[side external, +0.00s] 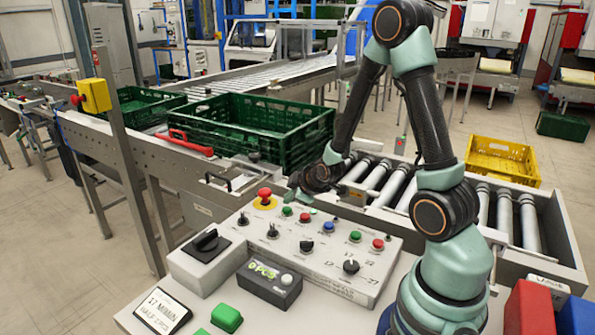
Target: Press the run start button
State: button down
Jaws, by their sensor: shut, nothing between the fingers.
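The control panel (335,270) is a pale sloped box with several small buttons and black knobs. Green buttons show at its upper row (287,211) and at its right part (355,236). Their labels are too small to read, so I cannot tell which one is run start. A red button (305,217) is beside the upper green one, and another red button (378,244) is at the right. My gripper (293,190) is shut and empty, just above the panel's back edge near the upper green button. Contact with a button cannot be seen.
A red mushroom button (265,194) on a yellow ring stands at the panel's back left. Green crates (300,148) sit on the conveyor behind. Red and blue blocks (530,309) stand front right.

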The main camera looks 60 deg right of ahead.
aim_at(290, 210)
jog(key=shift+r, duration=0.1)
jog(key=shift+r, duration=2.4)
jog(key=s+a+r+m+g+y, duration=0.1)
jog(key=s+a+r+m, duration=0.1)
jog(key=s+a+r, duration=0.4)
jog(key=s+a+r+m+g+y, duration=0.1)
jog(key=s+a+r, duration=0.4)
jog(key=a, duration=0.6)
jog(key=shift+s+a+r+m+g+y, duration=0.25)
jog(key=shift+s+r+m+g+y, duration=0.15)
jog(key=shift+r+m+y, duration=0.55)
jog(key=shift+f, duration=0.1)
